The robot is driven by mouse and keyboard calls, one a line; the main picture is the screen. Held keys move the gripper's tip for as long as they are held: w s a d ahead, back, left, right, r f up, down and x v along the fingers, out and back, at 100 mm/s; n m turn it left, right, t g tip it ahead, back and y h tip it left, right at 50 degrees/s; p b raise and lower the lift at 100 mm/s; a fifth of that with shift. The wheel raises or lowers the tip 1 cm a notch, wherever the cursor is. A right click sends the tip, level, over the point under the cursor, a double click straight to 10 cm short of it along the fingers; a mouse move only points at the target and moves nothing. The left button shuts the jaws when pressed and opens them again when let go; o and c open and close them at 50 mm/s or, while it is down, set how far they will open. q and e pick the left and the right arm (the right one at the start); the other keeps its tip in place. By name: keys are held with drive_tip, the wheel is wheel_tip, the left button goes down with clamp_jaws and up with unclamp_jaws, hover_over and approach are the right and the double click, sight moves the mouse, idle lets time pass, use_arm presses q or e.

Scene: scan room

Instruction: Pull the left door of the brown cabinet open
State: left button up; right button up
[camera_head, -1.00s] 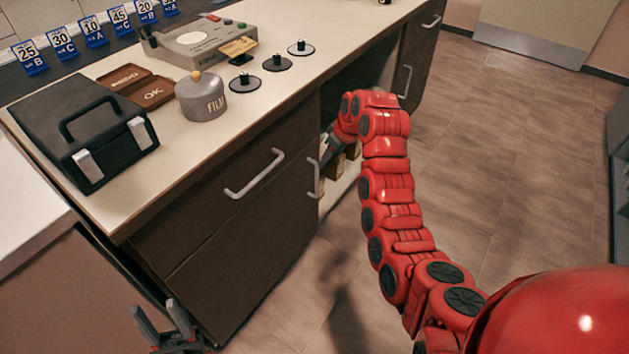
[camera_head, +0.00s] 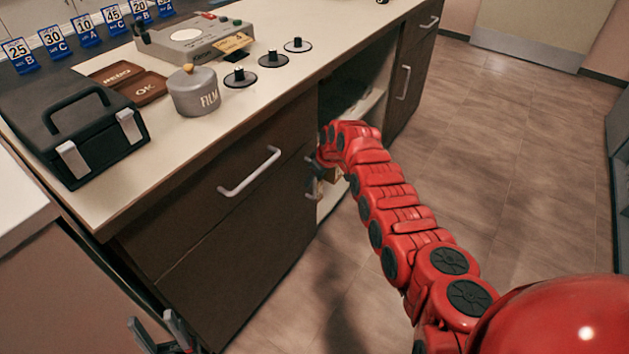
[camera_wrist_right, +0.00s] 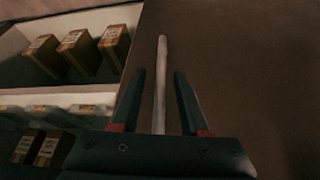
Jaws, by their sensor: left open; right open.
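The brown cabinet (camera_head: 255,135) stands under the pale counter. Its left door (camera_head: 240,275) is the dark panel below a drawer; I see no clear gap at its edge. The door's upright handle (camera_wrist_right: 161,85) shows in the right wrist view between the two open fingers of my right gripper (camera_wrist_right: 160,100), with space on both sides. In the head view my right gripper (camera_head: 314,176) is at the door's right edge, partly hidden by my red arm. My left gripper (camera_head: 158,335) is open and empty, low at the bottom left, away from the door.
An open bay with shelves (camera_wrist_right: 75,98) and several small brown boxes (camera_wrist_right: 114,46) lies beside the door. The drawer handle (camera_head: 249,172) juts out above the door. A black case (camera_head: 70,130) and a film canister (camera_head: 194,91) stand on the counter. The floor (camera_head: 480,150) at right is clear.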

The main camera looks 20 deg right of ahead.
drive_tip(key=shift+f, duration=0.1)
drive_tip(key=shift+c, duration=0.3)
clamp_jaws()
idle(1.2)
